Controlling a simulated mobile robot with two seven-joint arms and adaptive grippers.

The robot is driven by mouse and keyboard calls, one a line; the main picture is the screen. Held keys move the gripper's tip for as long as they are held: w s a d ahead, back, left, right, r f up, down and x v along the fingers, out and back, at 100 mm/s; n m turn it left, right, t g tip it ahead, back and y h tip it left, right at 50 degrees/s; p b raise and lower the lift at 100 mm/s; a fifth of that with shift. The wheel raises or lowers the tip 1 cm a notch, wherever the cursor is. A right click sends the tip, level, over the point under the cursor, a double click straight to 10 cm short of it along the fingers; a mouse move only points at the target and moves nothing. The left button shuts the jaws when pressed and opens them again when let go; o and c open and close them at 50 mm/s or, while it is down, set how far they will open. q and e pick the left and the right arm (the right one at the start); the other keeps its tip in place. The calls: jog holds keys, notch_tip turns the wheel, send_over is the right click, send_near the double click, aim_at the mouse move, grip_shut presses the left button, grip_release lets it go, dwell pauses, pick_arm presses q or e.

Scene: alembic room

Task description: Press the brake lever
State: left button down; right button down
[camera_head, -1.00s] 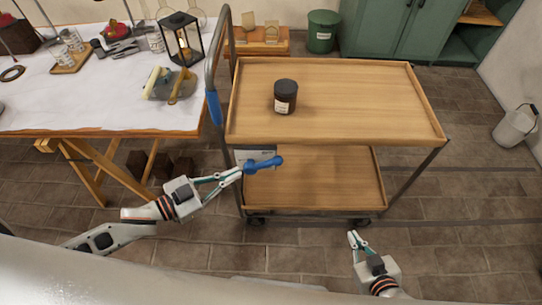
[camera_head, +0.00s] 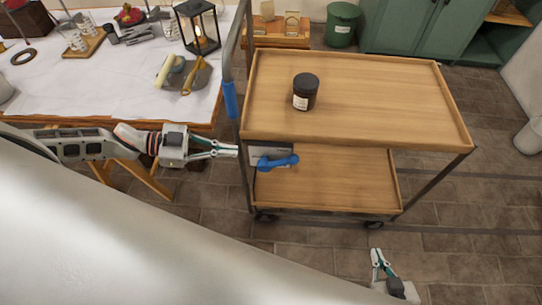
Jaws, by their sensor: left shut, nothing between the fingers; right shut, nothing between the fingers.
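The brake lever is a blue handle (camera_head: 278,162) on the left end of a wooden two-shelf cart (camera_head: 385,100), below the top shelf, by a grey plate (camera_head: 262,150). My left gripper (camera_head: 238,151) is shut and empty, just left of the cart's left post. Its tips are a little above and left of the lever; whether they touch the post or plate I cannot tell. My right gripper (camera_head: 377,252) is shut and empty, low in front of the cart, away from the lever.
A dark jar (camera_head: 305,91) stands on the cart's top shelf. A blue grip (camera_head: 230,99) is on the cart's push handle. A cluttered workbench (camera_head: 100,75) stands at left. A green bin (camera_head: 341,25) is behind the cart.

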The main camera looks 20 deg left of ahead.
pick_arm(q)
send_near(285, 160)
jog(key=w+d+r, duration=0.1)
jog(key=d+r, duration=0.1)
jog(key=d, duration=0.2)
jog(key=f, duration=0.2)
jog(key=w+d+f, duration=0.1)
jog(key=shift+w+f+b, duration=0.1)
jog(key=shift+w+b, duration=0.05)
jog(key=shift+b, duration=0.15)
